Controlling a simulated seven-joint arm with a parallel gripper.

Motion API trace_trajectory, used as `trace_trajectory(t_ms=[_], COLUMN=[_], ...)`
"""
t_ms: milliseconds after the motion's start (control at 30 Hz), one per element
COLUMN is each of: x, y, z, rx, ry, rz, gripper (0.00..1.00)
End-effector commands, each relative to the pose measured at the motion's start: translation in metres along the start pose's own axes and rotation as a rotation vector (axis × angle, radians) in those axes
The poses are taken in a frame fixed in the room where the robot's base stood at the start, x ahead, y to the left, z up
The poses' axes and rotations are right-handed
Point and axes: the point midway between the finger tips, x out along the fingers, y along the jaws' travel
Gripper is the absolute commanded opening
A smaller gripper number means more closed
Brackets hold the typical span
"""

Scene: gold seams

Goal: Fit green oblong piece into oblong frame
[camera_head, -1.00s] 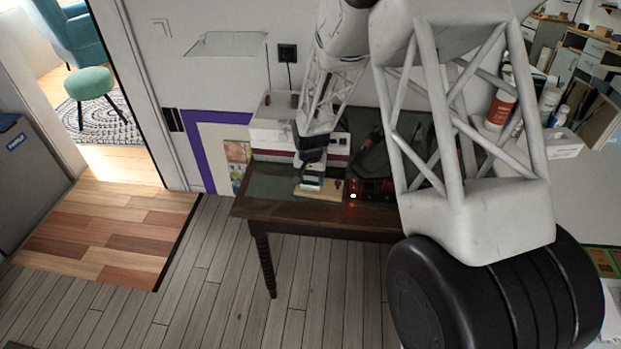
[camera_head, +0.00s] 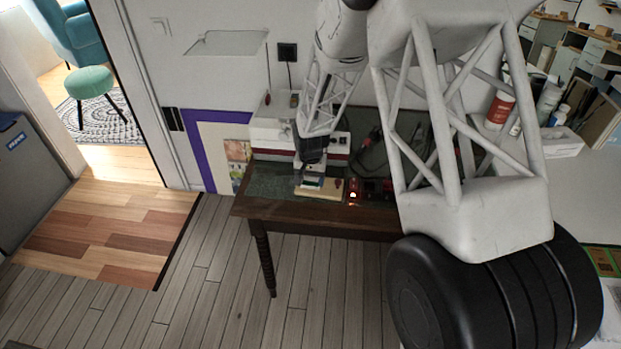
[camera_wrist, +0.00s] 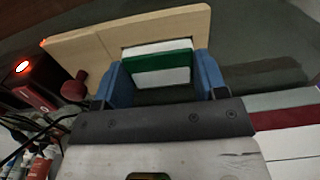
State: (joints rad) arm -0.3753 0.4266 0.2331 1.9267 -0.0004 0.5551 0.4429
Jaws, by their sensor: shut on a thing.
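My gripper (camera_wrist: 163,80) has blue fingers, shut on the green oblong piece (camera_wrist: 165,62), which shows a green band between white bands. The light wooden oblong frame (camera_wrist: 85,50) lies just beyond the fingers in the wrist view. The piece overlaps its near part, where a dark edge of an opening shows. I cannot tell whether the piece is above the opening or partly in it. In the head view my gripper (camera_head: 312,172) points down over the frame (camera_head: 330,190) on the table; the piece is small and unclear there.
The dark wooden table (camera_head: 300,223) holds a white and red box (camera_head: 270,135) behind the gripper. A device with a glowing orange lamp (camera_head: 353,195) and cables stand right of the frame. A red knob (camera_wrist: 75,87) sits at the frame's left.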

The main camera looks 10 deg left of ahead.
Motion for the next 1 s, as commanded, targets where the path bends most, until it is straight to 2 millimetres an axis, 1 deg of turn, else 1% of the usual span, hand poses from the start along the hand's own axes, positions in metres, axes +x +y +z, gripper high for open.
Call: trace_trajectory(t_ms=[433, 467, 633, 667, 1000], x=[0.0026, 0.0026, 0.0026, 0.0026, 0.0018], y=[0.0000, 0.0000, 0.0000, 0.0000, 0.0000], z=[0.0000, 0.0000, 0.0001, 0.0000, 0.0001], rx=[0.000, 0.000, 0.000, 0.000, 0.000], ry=[0.000, 0.000, 0.000, 0.000, 0.000], rz=[0.000, 0.000, 0.000, 0.000, 0.000], gripper=[0.52, 0.67, 0.93, 0.95, 0.95])
